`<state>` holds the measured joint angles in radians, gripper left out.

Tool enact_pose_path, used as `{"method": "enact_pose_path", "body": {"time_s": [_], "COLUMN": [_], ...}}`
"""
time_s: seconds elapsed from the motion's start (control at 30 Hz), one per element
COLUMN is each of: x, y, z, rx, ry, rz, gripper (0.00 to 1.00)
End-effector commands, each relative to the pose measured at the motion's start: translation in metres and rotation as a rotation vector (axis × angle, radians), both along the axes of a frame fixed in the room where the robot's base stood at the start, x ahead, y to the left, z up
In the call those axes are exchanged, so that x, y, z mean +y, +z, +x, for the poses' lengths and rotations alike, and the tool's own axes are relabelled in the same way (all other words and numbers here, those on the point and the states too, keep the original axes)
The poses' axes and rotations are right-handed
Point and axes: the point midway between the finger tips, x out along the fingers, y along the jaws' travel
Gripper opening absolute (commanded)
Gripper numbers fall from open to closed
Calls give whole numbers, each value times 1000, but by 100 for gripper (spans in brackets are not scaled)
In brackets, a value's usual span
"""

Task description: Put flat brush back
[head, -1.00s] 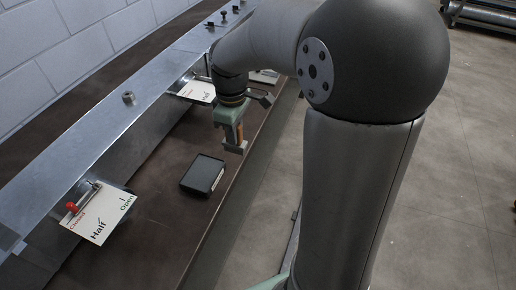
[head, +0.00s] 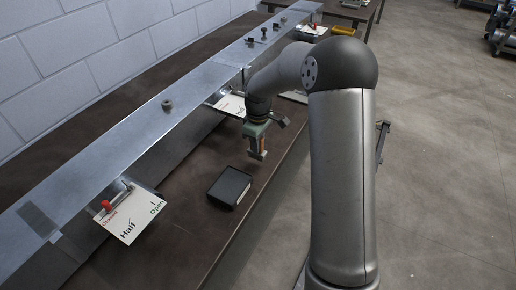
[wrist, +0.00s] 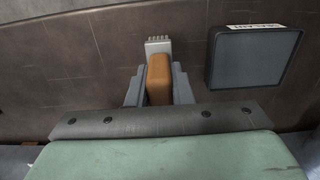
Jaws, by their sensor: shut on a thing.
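My gripper (head: 257,152) is shut on the flat brush, above the brown table just behind the black sealant tray. In the wrist view the brush's orange-brown handle (wrist: 159,80) stands between the two grey fingers, with its pale bristle end beyond them. The tray (head: 229,187) lies on the table near its front edge. In the wrist view the tray (wrist: 253,58) is at the upper right, apart from the brush, with a white label on its rim. Whether the brush touches the table is not clear.
A long metal duct (head: 130,140) runs along the wall side of the table. A white Half/Open card (head: 133,222) with a red-knobbed lever sticks out from it at the near left; another card (head: 231,104) is farther back. Table around the tray is clear.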

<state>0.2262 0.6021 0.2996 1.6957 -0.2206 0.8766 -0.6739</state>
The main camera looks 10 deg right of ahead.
Motion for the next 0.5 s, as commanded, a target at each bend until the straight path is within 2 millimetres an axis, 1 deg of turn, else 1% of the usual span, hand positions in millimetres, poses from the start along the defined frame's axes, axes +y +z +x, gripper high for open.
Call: {"method": "enact_pose_path", "body": {"time_s": [0.03,0.23,0.5], "x": [0,1,0], "y": [-4,-32,-34], "z": [3,2,2], "rx": [2,4,1], "ry": [0,0,0], "rz": [1,1,1], "gripper": [0,0,0]}}
